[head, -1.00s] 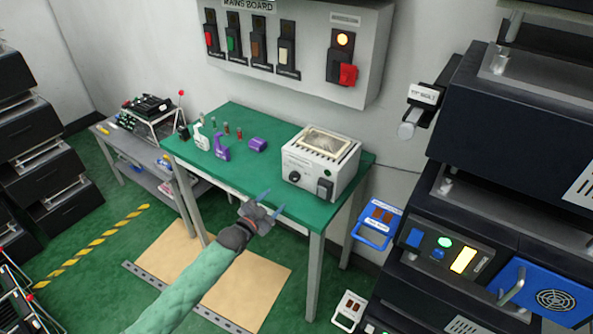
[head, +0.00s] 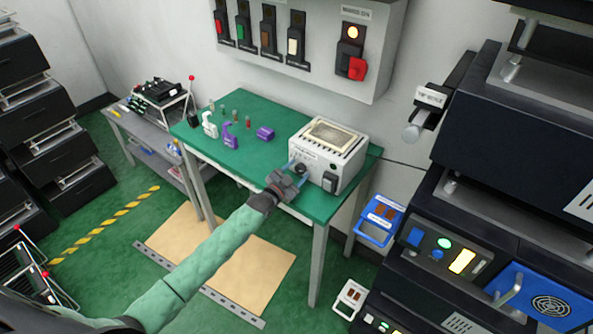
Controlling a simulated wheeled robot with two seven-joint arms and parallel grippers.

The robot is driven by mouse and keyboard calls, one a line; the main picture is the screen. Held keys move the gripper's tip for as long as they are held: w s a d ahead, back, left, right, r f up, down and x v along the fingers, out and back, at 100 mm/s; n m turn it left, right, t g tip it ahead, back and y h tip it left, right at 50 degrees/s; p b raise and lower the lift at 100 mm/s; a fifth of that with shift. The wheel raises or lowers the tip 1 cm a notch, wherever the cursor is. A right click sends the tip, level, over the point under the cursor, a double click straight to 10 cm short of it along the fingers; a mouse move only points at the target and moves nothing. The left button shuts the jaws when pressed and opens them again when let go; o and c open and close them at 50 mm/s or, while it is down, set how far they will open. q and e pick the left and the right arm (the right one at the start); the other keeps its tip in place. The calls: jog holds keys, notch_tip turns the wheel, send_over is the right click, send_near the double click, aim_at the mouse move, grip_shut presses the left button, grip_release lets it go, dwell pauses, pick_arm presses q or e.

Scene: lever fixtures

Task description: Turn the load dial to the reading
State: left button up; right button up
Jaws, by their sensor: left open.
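The load unit (head: 326,152) is a white box with a vented top, standing at the right end of the green table. Its black round dial (head: 301,169) is on the front face, at the left. A dark switch (head: 331,182) is on the same face, at the right. My left gripper (head: 295,170) is open at the box's front, its blue fingertips close about the dial. Whether they touch it cannot be told. The scale marks are too small to read. My right gripper is not in view.
A mains board (head: 305,35) hangs on the wall above. A dark rack (head: 480,130) stands to the right, with a blue-framed device (head: 380,220) beside it.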

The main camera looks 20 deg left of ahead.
pick_arm(q)
jog(key=shift+w+d+f, duration=0.15)
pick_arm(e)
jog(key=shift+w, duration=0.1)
pick_arm(q)
jog(key=c, duration=1)
jog(key=shift+o, duration=0.2)
